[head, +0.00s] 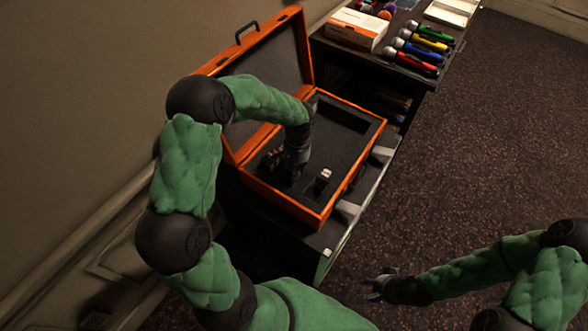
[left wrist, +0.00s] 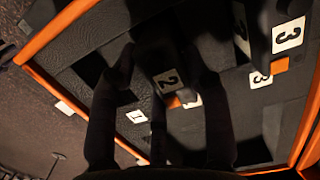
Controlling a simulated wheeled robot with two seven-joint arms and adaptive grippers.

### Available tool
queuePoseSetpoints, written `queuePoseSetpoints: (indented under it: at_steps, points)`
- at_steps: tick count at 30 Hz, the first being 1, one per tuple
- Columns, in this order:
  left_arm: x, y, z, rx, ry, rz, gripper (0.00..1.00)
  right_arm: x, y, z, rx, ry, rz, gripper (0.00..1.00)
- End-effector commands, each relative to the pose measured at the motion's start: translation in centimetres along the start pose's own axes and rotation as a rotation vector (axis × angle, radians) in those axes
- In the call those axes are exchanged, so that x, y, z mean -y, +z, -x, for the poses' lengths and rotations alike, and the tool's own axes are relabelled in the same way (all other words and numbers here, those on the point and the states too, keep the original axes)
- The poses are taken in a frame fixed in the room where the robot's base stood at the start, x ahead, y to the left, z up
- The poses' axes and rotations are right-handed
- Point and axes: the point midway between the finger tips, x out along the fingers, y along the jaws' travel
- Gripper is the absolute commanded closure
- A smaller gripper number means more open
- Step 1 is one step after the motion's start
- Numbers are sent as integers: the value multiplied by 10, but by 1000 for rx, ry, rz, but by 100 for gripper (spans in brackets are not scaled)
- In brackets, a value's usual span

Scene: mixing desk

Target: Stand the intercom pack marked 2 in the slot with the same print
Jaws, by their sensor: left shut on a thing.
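The dark intercom pack marked 2 (left wrist: 167,80) is between the fingers of my left gripper (left wrist: 160,68), which is shut on it. In the head view my left gripper (head: 284,168) is down inside the open orange case (head: 337,207), and the pack cannot be made out there. In the left wrist view, a white print partly hidden behind the pack (left wrist: 192,101) lies on the foam beside an orange patch; its number cannot be read. My right gripper (head: 379,286) is open and empty, low in front of the desk, away from the case.
A pack marked 3 (left wrist: 288,35) stands near a print 3 (left wrist: 261,80); a print 1 (left wrist: 136,116) lies on the other side. The raised lid (head: 285,55) stands behind the case. A white-orange box (head: 356,28) and several coloured microphones (head: 416,57) occupy the far desk.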

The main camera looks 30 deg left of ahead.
Motion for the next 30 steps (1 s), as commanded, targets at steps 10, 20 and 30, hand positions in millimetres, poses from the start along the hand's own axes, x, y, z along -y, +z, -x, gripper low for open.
queuePoseSetpoints:
  at_steps: [10, 20, 30]
  points:
    - [0, -1, -2, -1, 0, 0, 25, 0, 0, -1, 0, 0, 0, 60]
    - [0, 0, -2, 0, 0, 0, 25, 0, 0, -1, 0, 0, 0, 60]
    - [0, -2, 40, -5, -1, 0, 25, 0, 0, -1, 0, 0, 0, 60]
